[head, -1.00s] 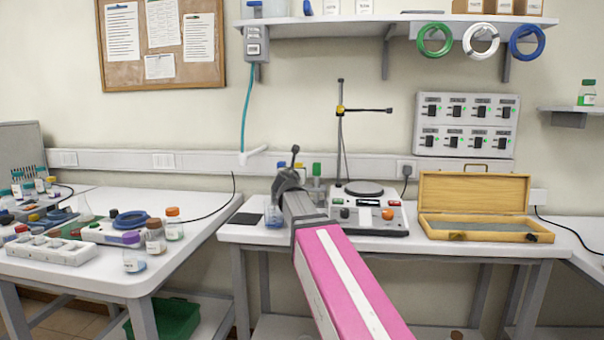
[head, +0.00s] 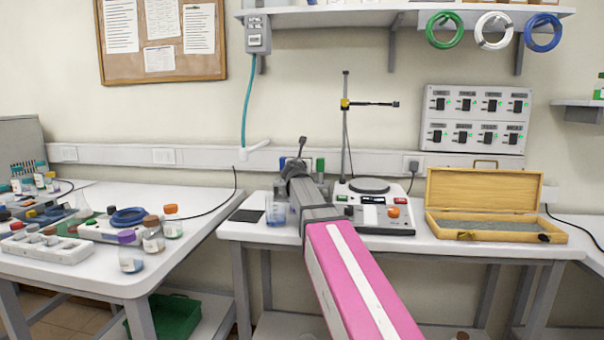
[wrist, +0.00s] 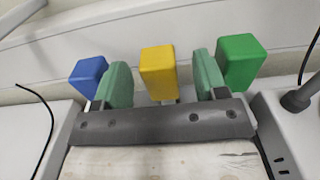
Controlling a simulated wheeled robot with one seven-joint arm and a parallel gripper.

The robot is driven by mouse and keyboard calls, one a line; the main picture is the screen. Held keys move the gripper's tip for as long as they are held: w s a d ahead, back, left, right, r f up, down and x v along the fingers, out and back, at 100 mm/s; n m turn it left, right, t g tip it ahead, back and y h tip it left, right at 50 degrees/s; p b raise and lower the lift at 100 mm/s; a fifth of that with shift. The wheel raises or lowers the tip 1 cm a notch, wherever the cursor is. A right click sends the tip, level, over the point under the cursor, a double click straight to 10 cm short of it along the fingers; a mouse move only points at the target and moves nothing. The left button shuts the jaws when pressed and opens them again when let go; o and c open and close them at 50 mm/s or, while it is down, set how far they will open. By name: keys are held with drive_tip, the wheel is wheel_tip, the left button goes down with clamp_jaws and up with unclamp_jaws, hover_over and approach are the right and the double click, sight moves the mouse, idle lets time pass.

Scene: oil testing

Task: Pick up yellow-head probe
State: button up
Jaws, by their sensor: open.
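The yellow-head probe shows in the wrist view as a yellow block (wrist: 158,72) between my two green finger pads. My gripper (wrist: 163,80) is open, with one finger on each side of the yellow head; small gaps show and I cannot tell any contact. A blue head (wrist: 88,75) stands just left of the left finger, and a green head (wrist: 240,60) just right of the right finger. In the head view my gripper (head: 297,170) hides the yellow head, with the blue head (head: 283,163) and green head (head: 320,165) on either side.
A device with a round plate (head: 369,186) and a stand rod (head: 346,125) are close to the right of my gripper. A glass beaker (head: 277,212) stands close to its left. An open wooden case (head: 485,204) lies farther right. The wall is behind.

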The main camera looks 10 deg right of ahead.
drive_tip(key=x, duration=0.3)
drive_tip(key=shift+w, duration=0.3)
drive_tip(key=c, duration=1)
wheel_tip(320, 180, up, 10)
drive_tip(key=shift+f, duration=0.1)
drive_tip(key=shift+r, duration=0.8)
